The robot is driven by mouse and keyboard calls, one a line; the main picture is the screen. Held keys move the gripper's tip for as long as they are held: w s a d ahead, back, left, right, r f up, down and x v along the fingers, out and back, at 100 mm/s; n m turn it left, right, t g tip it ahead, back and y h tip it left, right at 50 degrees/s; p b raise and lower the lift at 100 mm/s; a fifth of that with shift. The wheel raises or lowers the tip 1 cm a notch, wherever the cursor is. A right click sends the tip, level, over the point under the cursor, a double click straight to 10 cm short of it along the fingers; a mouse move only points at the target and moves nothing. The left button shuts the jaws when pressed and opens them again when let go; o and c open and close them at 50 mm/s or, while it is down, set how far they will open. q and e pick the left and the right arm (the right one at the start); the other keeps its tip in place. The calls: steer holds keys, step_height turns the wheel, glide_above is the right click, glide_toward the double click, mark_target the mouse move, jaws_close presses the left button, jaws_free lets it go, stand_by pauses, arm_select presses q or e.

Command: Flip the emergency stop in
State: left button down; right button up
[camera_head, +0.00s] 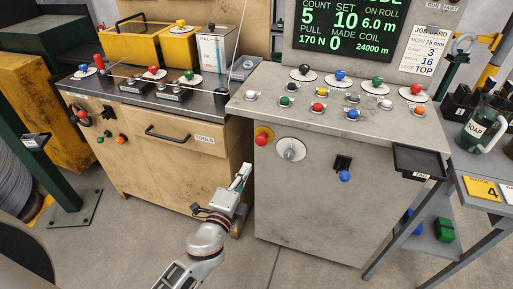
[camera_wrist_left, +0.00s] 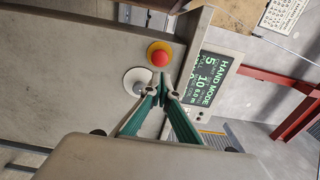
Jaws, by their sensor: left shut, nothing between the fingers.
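The emergency stop is a red mushroom button (camera_head: 261,141) on a yellow round plate, on the front face of the grey console near its upper left corner. In the left wrist view the red button (camera_wrist_left: 159,58) shows just above the fingertips, with its yellow plate around it. My left gripper (camera_head: 243,172) is shut and empty, in front of the console and lower left of the button. In the left wrist view the green-padded fingers of my left gripper (camera_wrist_left: 166,92) meet at the tips, apparently apart from the button. My right gripper is out of view.
A grey knob on a white disc (camera_head: 290,150) sits right of the button, close to the fingers in the wrist view. A blue knob (camera_head: 345,176) and black tray (camera_head: 419,162) are farther right. A wooden tool cabinet (camera_head: 165,165) stands left. Floor in front is clear.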

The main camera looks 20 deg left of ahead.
mark_target(259, 141)
arm_select(q)
steer(key=w, duration=1)
steer(key=shift+w+d+p, duration=0.15)
steer(key=shift+w+p, duration=0.15)
steer(key=shift+w+b, duration=0.3)
steer(key=shift+w, duration=0.6)
steer(key=shift+r, duration=0.3)
